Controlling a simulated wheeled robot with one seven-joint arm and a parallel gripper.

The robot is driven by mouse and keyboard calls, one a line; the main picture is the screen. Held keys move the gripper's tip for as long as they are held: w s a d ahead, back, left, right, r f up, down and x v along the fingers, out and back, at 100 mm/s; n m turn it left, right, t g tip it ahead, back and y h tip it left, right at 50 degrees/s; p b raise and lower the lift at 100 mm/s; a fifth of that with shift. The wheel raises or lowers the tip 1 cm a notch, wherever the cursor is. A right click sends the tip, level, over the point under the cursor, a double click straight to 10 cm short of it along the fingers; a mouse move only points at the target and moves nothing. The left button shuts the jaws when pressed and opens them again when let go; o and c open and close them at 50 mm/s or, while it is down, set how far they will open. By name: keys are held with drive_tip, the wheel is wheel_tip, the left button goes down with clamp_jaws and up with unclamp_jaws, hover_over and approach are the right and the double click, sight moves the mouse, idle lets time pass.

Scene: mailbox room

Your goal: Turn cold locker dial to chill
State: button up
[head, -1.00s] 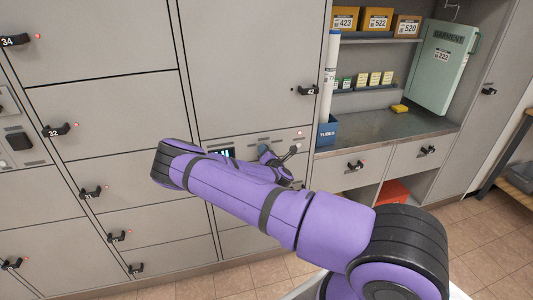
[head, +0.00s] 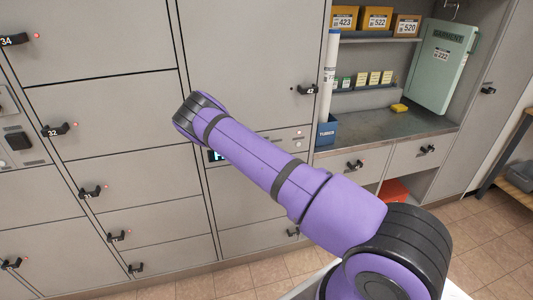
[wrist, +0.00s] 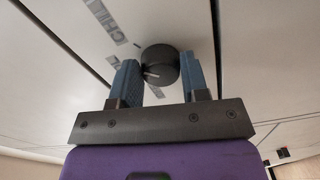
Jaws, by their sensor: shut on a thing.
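In the wrist view the black round dial (wrist: 161,58) sits on a pale locker panel (wrist: 165,20). A light pointer mark shows on its lower left side. Grey lettering that seems to begin "CHI" (wrist: 104,20) is printed up and left of the dial. My gripper (wrist: 158,70) has one blue finger on each side of the dial and is shut on it. Another label near the left finger is partly covered. In the head view my purple arm hides the gripper and the dial; a small lit display (head: 215,156) shows just below the arm.
Grey locker doors with black handles (head: 57,130) fill the left. A counter (head: 385,127) at the right holds a blue tube bin (head: 327,131) and a yellow item (head: 399,108). A green garment case (head: 440,68) stands behind. Tiled floor (head: 450,230) is open at lower right.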

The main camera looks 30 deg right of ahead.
drive_tip(key=shift+f+m, duration=0.1)
drive_tip(key=shift+m, duration=1.7)
drive_tip(key=o, duration=0.9)
drive_tip(key=shift+s, duration=0.15)
drive_tip(key=v, duration=1)
drive_tip(key=shift+s+a, duration=0.15)
drive_tip(key=shift+s, duration=0.1)
